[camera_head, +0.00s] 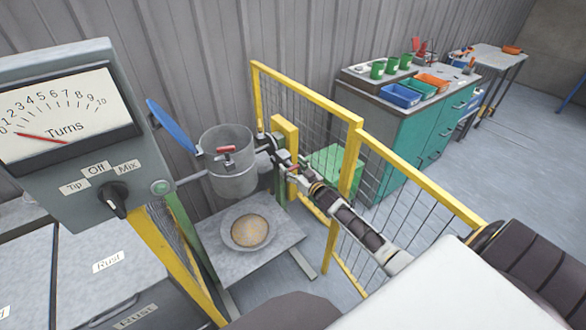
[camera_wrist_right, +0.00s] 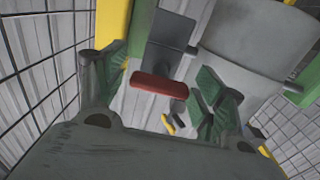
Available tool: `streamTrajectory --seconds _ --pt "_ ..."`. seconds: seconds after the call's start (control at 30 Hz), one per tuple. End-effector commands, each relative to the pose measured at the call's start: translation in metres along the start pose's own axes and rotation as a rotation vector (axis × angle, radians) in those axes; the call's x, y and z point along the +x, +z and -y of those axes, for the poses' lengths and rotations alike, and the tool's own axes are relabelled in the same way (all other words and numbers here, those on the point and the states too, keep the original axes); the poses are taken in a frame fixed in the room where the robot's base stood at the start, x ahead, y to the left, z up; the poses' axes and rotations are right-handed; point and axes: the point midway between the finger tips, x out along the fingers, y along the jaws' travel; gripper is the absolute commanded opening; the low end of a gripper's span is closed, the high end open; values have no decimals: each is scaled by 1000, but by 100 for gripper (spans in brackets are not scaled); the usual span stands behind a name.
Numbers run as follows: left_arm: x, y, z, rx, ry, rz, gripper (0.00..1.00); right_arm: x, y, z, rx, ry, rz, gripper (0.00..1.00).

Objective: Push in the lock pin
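My right gripper (camera_head: 280,162) is beside the right side of a grey metal drum (camera_head: 232,184), by the yellow post. In the right wrist view, the fingers with green pads (camera_wrist_right: 160,92) are spread apart. A red bar-shaped grip (camera_wrist_right: 157,84), which looks like the lock pin's handle, shows in the gap between them, in front of a grey bracket (camera_wrist_right: 166,40). I see no clear contact of the pads with it. In the head view this grip is mostly hidden by the gripper. The drum has another red handle (camera_head: 226,149) inside its rim. My left gripper is not in view.
A blue lid (camera_head: 171,126) stands open left of the drum. A dish of tan powder (camera_head: 247,231) sits on a grey platform below. A yellow mesh fence (camera_head: 357,150) runs close to my right arm. A control box with dial (camera_head: 66,125) fills the left.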

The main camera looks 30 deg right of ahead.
Motion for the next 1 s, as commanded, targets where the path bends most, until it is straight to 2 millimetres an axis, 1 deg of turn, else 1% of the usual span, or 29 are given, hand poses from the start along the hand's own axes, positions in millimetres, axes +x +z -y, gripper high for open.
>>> streamTrajectory --seconds 0.07,0.17,0.3,0.47,0.67,1.0 --pt "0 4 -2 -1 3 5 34 0 1 0 0 0 1 71" --pt "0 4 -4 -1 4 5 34 0 1 0 0 0 2 71" --pt "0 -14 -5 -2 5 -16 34 -1 1 0 0 0 2 71" --pt "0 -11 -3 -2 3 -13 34 -4 2 0 0 0 3 71" --pt "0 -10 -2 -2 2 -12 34 -14 2 1 0 -1 3 71" --pt "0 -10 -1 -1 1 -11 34 -41 2 1 1 -1 3 71"
